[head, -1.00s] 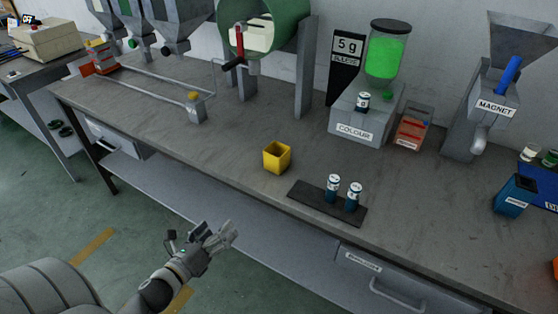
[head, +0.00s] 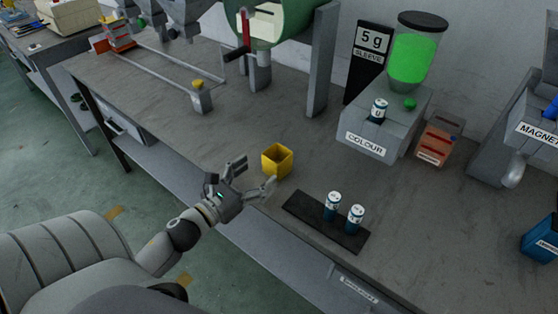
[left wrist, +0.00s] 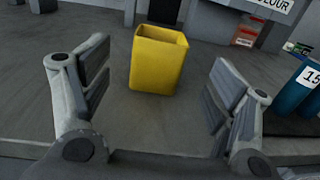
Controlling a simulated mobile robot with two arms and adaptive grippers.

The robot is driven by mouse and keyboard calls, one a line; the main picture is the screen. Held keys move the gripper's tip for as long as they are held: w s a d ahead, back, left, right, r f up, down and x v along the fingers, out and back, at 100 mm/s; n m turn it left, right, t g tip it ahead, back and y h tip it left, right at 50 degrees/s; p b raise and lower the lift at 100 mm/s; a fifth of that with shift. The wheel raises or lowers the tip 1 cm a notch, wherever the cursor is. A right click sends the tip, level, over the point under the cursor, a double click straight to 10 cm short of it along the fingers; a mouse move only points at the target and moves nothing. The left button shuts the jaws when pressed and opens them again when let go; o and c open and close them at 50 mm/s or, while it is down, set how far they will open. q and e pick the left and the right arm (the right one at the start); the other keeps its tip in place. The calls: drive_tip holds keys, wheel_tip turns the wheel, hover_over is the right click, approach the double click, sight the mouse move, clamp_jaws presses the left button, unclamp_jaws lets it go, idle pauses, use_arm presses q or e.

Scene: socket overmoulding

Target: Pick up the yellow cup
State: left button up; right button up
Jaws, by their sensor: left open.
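The yellow cup (head: 277,162) is square, open at the top and upright on the grey workbench near its front edge. In the left wrist view the yellow cup (left wrist: 157,60) is ahead of the fingers, in the middle between them. My left gripper (head: 254,178) is open and empty at the bench's front edge, just in front of the cup. Its two fingers stand wide apart in the left wrist view (left wrist: 158,95), and the cup appears a little beyond the fingertips. My right gripper is not in view.
A dark tray (head: 300,210) with two blue-and-white canisters (head: 333,205) lies right of the cup. The colour dispenser (head: 375,135) stands behind, with a red container (head: 438,142) beside it. The bench (head: 220,135) is bare left of the cup.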

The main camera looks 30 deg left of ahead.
sight(269, 164)
use_arm(q)
drive_tip(key=shift+w+d, duration=0.15)
drive_tip(key=shift+w, duration=0.9)
drive_tip(key=shift+w+f, duration=0.1)
drive_tip(key=shift+w, duration=0.25)
drive_tip(key=w, duration=0.1)
drive_tip(key=w+p, duration=0.1)
drive_tip(key=w, duration=0.1)
drive_tip(key=shift+w+d, duration=0.3)
drive_tip(key=shift+w, duration=0.1)
drive_tip(key=shift+w+d+p, duration=0.1)
drive_tip(key=shift+w+p, duration=0.2)
drive_tip(key=shift+w, duration=0.2)
drive_tip(key=c, duration=1)
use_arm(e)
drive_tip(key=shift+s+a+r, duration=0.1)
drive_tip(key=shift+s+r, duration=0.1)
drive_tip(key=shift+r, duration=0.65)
